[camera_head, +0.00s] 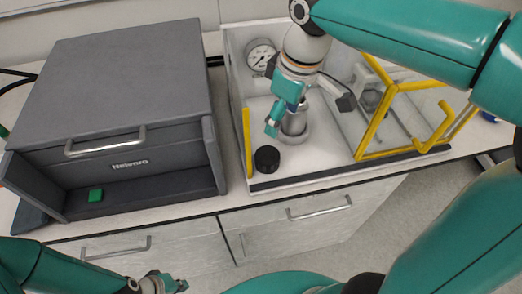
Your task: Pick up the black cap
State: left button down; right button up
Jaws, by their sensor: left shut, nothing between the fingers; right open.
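The black cap (267,159) is a short round knob-like piece lying on the white floor of the reactor enclosure, near its front left corner. My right gripper (273,121) is open and points down inside the enclosure, above and slightly behind the cap, apart from it in the picture. It is in front of the metal reactor vessel (296,124) and hides part of it. My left gripper (178,286) is at the bottom edge, in front of the cabinet drawers, far from the cap, shut and empty.
The enclosure has a yellow-edged clear door (384,105) on the right and a yellow post (247,143) just left of the cap. A pressure gauge (261,56) is at the back.

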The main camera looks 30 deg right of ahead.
aim_at(267, 155)
jog(key=f, duration=0.5)
jog(key=w+a+f, duration=0.1)
jog(key=f, duration=0.4)
jog(key=w+f, duration=0.1)
jog(key=f, duration=0.4)
jog(key=shift+w+a+f+b, duration=0.15)
jog(key=shift+a+f+b, duration=0.15)
jog(key=shift+a+f, duration=0.1)
jog(key=shift+r, duration=0.1)
jog(key=c, duration=0.8)
